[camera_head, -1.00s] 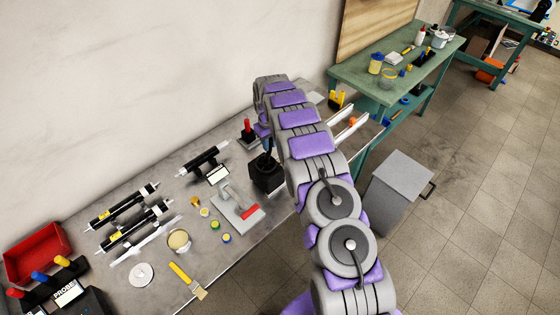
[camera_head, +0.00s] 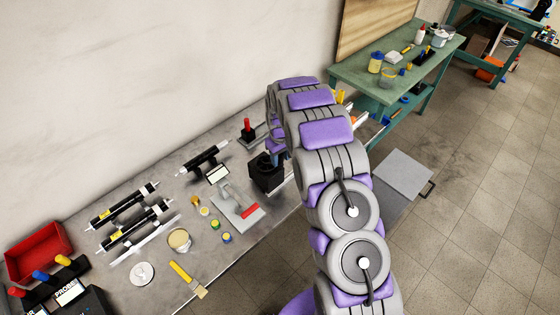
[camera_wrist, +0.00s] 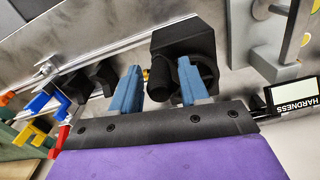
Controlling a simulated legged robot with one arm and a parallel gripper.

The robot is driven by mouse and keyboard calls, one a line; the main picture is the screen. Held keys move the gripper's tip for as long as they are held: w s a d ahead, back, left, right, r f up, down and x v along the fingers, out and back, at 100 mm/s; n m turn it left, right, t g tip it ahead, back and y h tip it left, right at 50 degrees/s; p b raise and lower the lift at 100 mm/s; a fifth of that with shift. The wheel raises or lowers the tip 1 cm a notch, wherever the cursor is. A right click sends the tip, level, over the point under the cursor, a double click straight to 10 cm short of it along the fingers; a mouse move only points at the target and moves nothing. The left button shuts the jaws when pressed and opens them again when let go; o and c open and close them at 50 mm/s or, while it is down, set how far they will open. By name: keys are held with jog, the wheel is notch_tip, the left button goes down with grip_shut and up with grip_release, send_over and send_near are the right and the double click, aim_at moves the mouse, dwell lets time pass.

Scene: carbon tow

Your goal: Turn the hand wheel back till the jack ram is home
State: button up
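A black block-shaped housing, apparently the jack (camera_head: 265,175), stands on the grey bench; it also shows in the wrist view (camera_wrist: 190,38). In the wrist view a dark round hand wheel (camera_wrist: 208,72) shows at its face, partly hidden by a finger. A black cylindrical knob (camera_wrist: 159,78) sticks out toward me. My gripper (camera_wrist: 158,64) is open, with one blue finger on each side of the knob; I cannot tell whether either touches it. In the head view my arm hides most of the gripper and wheel. I cannot make out the ram.
A grey fixture with a red handle (camera_head: 238,207) and a hardness display (camera_head: 217,174) stand close left of the jack. A red-handled stand (camera_head: 248,131) is behind. A metal rail (camera_wrist: 100,62) and colored clamps (camera_wrist: 45,115) lie left in the wrist view.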

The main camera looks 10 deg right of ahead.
jog(key=shift+o, duration=0.3)
jog(key=shift+r, duration=0.1)
jog(key=shift+r+p, duration=0.55)
jog(key=shift+r, duration=2.35)
